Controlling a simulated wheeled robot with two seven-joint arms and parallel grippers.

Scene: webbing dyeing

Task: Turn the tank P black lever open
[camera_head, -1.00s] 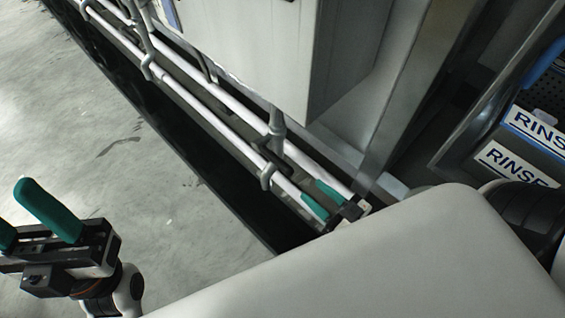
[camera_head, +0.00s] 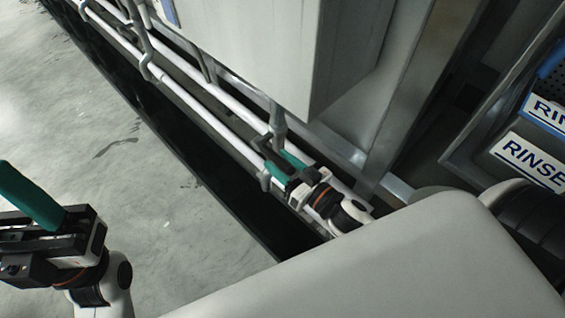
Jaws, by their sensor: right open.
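My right gripper (camera_head: 272,158) is at the white pipes low beside the grey metal tank body (camera_head: 255,55). Its green fingers are apart and point up-left, near a bracket on the pipes. A small dark shape shows at the fingertips. I cannot tell whether it is the black lever or part of the gripper, and no lever is clearly visible. My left gripper (camera_head: 28,205) is at the lower left over the floor, far from the pipes. One green finger shows, apart from the other, which is outside the picture; nothing is seen in it.
Two white pipes (camera_head: 213,122) run diagonally along the tank's base, with grey upright brackets. A black strip (camera_head: 165,150) edges the open concrete floor (camera_head: 150,235). Panels with a RINSE label (camera_head: 530,160) stand at the right. My own pale body covers the bottom.

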